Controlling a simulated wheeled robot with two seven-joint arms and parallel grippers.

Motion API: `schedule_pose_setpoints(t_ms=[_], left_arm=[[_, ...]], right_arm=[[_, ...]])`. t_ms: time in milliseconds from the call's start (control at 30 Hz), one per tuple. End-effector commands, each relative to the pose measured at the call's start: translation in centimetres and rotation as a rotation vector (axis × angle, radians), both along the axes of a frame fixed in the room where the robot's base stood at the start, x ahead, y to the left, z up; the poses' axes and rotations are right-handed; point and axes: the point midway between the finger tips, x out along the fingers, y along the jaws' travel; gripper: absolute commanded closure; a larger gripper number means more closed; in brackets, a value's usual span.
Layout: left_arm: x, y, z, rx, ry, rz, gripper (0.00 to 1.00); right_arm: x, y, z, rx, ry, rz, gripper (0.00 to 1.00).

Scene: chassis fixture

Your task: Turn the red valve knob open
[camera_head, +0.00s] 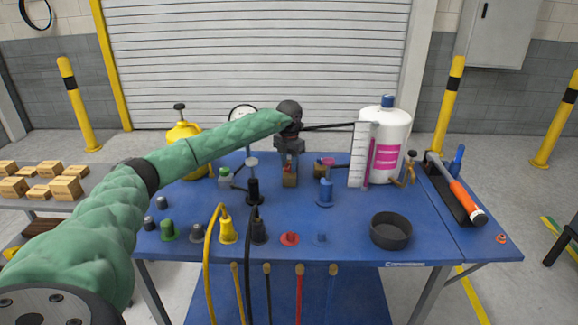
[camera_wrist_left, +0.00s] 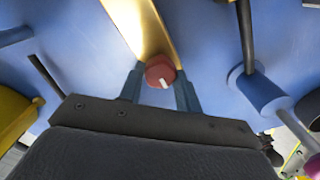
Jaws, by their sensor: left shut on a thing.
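The red valve knob (camera_wrist_left: 159,70) is round with a white mark, which points toward the lower edge of the left wrist view. It sits at the end of a brass-coloured valve body (camera_wrist_left: 143,25), which stands on the blue table (camera_head: 345,222) in the head view (camera_head: 289,181). My left gripper (camera_head: 289,158) reaches down over the valve from above. In the left wrist view its two blue-grey fingers (camera_wrist_left: 160,82) are on either side of the knob, shut on it. In the head view the gripper largely hides the knob. My right gripper is out of view.
A white bottle (camera_head: 385,140) and an upright white scale (camera_head: 358,155) stand to the right of the valve. Several plugs and cables (camera_head: 227,230) crowd the front left.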

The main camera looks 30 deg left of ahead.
Motion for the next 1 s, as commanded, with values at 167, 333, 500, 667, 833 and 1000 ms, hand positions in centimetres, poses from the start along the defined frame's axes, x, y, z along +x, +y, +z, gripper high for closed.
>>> schedule_pose_setpoints(t_ms=[167,333,500,667,833,1000], left_arm=[[-0.06,0.01,-0.15,0.000,0.003,0.030,0.89],[-0.06,0.01,-0.14,0.000,0.003,0.037,0.89],[-0.06,0.01,-0.14,0.000,0.003,0.037,0.89],[-0.05,0.01,-0.14,0.000,0.002,0.036,0.53],[-0.03,0.00,-0.08,0.000,0.001,0.036,0.45],[-0.01,-0.01,0.02,0.000,0.001,0.036,0.45]], right_arm=[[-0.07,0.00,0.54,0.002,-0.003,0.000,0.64],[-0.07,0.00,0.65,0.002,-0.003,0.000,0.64],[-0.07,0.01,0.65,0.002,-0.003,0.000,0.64],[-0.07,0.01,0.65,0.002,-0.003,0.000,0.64],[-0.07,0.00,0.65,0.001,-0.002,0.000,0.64],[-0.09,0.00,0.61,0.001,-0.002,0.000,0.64]])
